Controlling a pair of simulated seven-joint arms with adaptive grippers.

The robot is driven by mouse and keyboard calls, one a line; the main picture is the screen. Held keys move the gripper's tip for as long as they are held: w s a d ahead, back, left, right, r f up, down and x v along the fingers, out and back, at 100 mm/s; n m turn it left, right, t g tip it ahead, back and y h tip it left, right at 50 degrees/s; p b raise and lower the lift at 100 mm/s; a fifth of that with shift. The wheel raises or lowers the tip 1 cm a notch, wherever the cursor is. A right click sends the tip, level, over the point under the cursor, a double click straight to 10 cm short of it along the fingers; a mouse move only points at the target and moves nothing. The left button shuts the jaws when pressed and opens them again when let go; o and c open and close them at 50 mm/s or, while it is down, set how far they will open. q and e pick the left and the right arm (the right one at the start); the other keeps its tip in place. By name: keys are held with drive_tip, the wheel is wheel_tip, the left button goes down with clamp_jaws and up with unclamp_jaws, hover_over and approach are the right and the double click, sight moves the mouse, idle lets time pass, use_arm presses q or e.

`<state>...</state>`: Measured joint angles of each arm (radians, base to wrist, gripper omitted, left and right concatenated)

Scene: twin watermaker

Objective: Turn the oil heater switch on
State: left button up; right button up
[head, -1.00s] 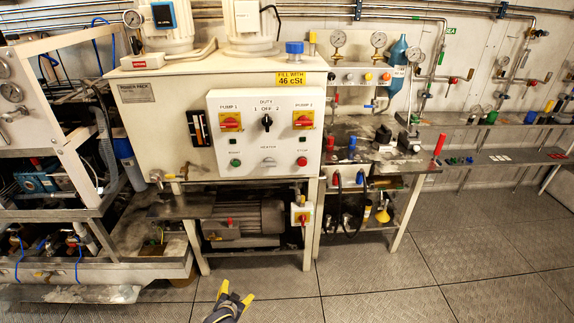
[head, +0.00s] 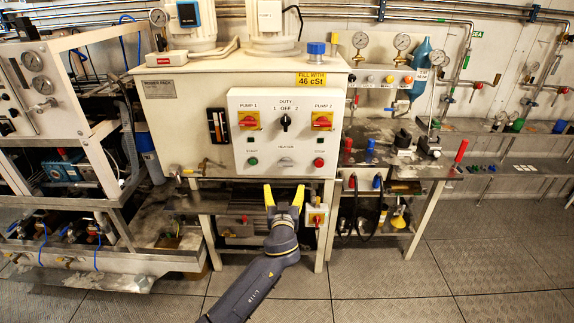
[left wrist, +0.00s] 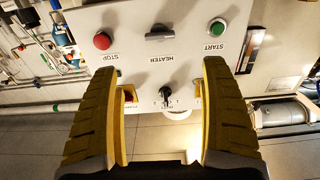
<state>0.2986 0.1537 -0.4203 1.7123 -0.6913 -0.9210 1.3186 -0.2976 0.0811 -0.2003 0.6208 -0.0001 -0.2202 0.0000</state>
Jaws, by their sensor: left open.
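The heater switch (head: 286,161) is a small grey knob low on the white control panel (head: 245,100) in the head view, between the green start button (head: 253,161) and the red stop button (head: 319,162). In the left wrist view the panel appears upside down, with the heater switch (left wrist: 160,33) at top centre. My left gripper (head: 284,194) has yellow fingers and is open and empty, just below the panel. In the left wrist view its fingers (left wrist: 161,85) stand wide apart, with the switch beyond the gap and not touched. My right gripper is not in view.
Above the heater switch are the black duty knob (head: 286,122) and two red-and-yellow pump switches (head: 249,119). A red-and-yellow isolator (head: 315,216) sits right of my left gripper. A workbench (head: 400,168) stands at the right. The floor in front is clear.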

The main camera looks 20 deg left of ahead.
sight(285, 165)
use_arm(q)
drive_tip(key=x, duration=1.6)
drive_tip(key=shift+w+a, duration=0.1)
drive_tip(key=shift+w, duration=0.1)
drive_tip(key=shift+c, duration=0.2)
clamp_jaws()
drive_tip(key=shift+w+r, duration=0.1)
